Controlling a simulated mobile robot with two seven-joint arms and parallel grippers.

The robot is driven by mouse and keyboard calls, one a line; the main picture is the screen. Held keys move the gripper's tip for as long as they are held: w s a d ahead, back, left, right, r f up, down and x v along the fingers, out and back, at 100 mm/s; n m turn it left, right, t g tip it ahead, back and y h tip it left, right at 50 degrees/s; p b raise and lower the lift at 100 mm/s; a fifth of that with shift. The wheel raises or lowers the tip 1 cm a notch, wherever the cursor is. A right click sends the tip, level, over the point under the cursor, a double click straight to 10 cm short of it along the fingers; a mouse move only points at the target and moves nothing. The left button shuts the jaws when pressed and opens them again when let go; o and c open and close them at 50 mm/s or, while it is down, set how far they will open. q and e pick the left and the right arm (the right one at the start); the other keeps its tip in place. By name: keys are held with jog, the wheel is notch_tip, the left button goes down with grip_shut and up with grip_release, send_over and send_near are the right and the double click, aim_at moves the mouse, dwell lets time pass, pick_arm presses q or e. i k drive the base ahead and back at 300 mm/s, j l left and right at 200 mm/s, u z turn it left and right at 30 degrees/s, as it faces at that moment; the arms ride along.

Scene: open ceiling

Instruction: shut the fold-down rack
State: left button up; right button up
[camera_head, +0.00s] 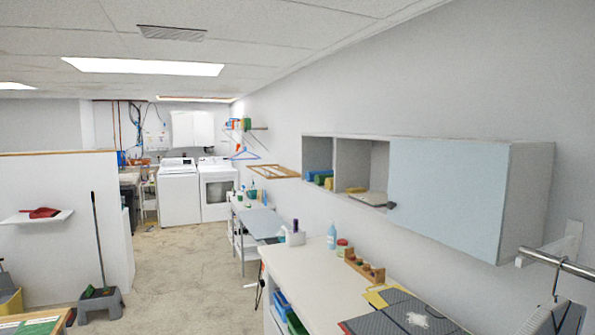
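The fold-down rack (250,170) appears to be the light-brown wooden frame on the right wall, beyond the wall cabinet. It sticks out from the wall roughly level, so it looks folded down. It is small and far off, and its hinges cannot be made out. Neither of my grippers is in view.
A white counter (308,285) runs along the right wall below a wall cabinet (450,195). A metal rail (560,265) juts in at the right. A grey step stool (100,305) stands left. The carpeted floor (185,270) between is clear towards the washer (178,195).

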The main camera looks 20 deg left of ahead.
aim_at(289, 176)
jog(key=i+j+u, duration=0.9)
jog(key=i+u, duration=0.15)
jog(key=i, duration=0.3)
jog(key=i+u, duration=0.3)
jog(key=i, duration=1.85)
jog(key=i+j, duration=0.1)
jog(key=i, duration=0.45)
jog(key=i+j+z, duration=0.1)
jog(key=i, duration=0.45)
jog(key=i+j+z, duration=0.1)
jog(key=i, duration=0.4)
jog(key=i+j+z, duration=0.15)
jog(key=i+z, duration=0.2)
jog(key=i+j+z, duration=0.2)
jog(key=i+z, duration=0.15)
jog(key=i+j+z, duration=0.3)
